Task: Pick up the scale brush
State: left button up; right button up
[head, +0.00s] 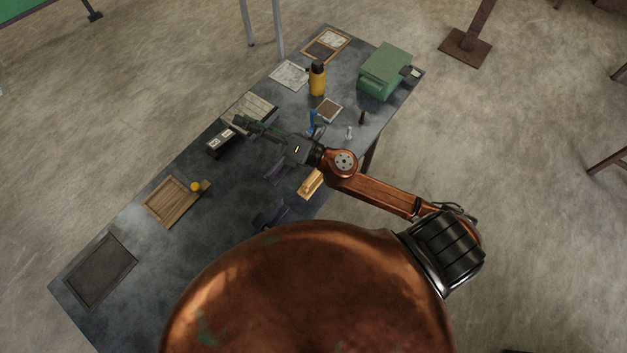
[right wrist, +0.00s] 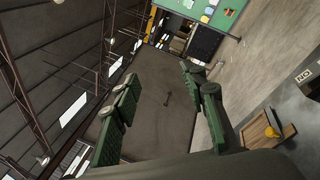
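A tan wooden piece (head: 312,183) that looks like the scale brush lies at the near right edge of the steel table (head: 225,205), just below my right wrist in the head view. My right gripper (head: 243,122) is over the table, up and to the left of that piece and apart from it. In the right wrist view its two fingers (right wrist: 163,108) are spread with nothing between them. The brush does not show in the right wrist view.
A wooden tray (head: 165,207) with an orange round thing lies left of centre. A black box (head: 221,142), yellow bottle (head: 317,78), green box (head: 385,72) and small upright blue item (head: 312,120) stand farther back. The table's near left is mostly clear.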

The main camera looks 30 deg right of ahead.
jog(key=s+a+f+n+g+y, duration=0.25)
jog(key=s+a+n+g, duration=0.2)
jog(key=a+n, duration=0.35)
jog(key=s+a+f+n+g, duration=0.1)
jog(key=s+f+n+g, duration=0.25)
jog(key=n+g, duration=0.2)
jog(key=n+g+h, duration=0.4)
jog(key=n+h, duration=0.9)
jog(key=h, duration=0.1)
send_over(313, 176)
jog(key=s+d, duration=0.1)
jog(key=s, duration=0.1)
notch_tip(313, 176, down, 20)
jog(key=shift+y, duration=0.25)
jog(key=p+x, duration=0.1)
jog(key=x, duration=0.3)
jog(key=p+x, duration=0.1)
jog(key=x, duration=0.2)
jog(key=shift+w+a+p, duration=0.25)
jog(key=shift+w+p, duration=0.05)
jog(key=shift+w, duration=0.15)
jog(key=shift+f, duration=0.25)
